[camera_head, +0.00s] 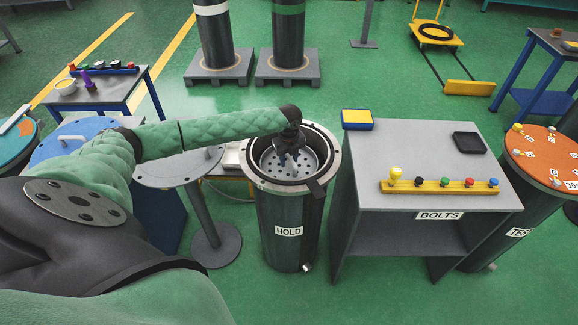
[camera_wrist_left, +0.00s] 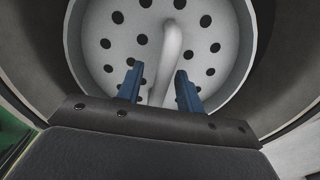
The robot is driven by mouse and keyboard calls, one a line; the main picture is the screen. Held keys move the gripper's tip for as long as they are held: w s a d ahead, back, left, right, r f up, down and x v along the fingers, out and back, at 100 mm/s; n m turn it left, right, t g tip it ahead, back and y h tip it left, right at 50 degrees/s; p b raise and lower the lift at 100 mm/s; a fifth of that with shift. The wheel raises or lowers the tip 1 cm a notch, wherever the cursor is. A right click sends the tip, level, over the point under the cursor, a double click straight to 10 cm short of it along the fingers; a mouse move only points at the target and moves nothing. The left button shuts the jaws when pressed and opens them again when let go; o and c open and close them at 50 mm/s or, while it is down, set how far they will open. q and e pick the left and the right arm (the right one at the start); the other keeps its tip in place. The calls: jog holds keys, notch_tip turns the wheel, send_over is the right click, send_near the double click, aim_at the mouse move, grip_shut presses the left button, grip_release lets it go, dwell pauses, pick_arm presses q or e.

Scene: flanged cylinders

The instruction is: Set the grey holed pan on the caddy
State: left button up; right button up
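The grey holed pan (camera_head: 310,165) sits down inside the open dark cylinder labelled HOLD (camera_head: 289,230). In the left wrist view the pan (camera_wrist_left: 105,25) shows a round floor with holes and an arched grey handle (camera_wrist_left: 171,50). My left gripper (camera_head: 287,158) reaches down into the cylinder mouth over the pan. Its blue fingers (camera_wrist_left: 158,88) are apart, one on each side of the handle, with gaps showing. A low pale thing on a yellow frame (camera_head: 230,158), perhaps the caddy, is mostly hidden behind my arm and a round grey stand. My right gripper is out of view.
A grey BOLTS bench (camera_head: 402,160) stands close to the right of the cylinder. The round grey stand (camera_head: 180,168) is close on its left. A TEST cylinder with an orange top (camera_head: 545,150) is far right. A yellow trolley (camera_head: 434,32) stands behind on open green floor.

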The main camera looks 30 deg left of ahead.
pick_arm(q)
jog(key=shift+c, duration=0.3)
jog(key=shift+r, duration=0.1)
grip_shut()
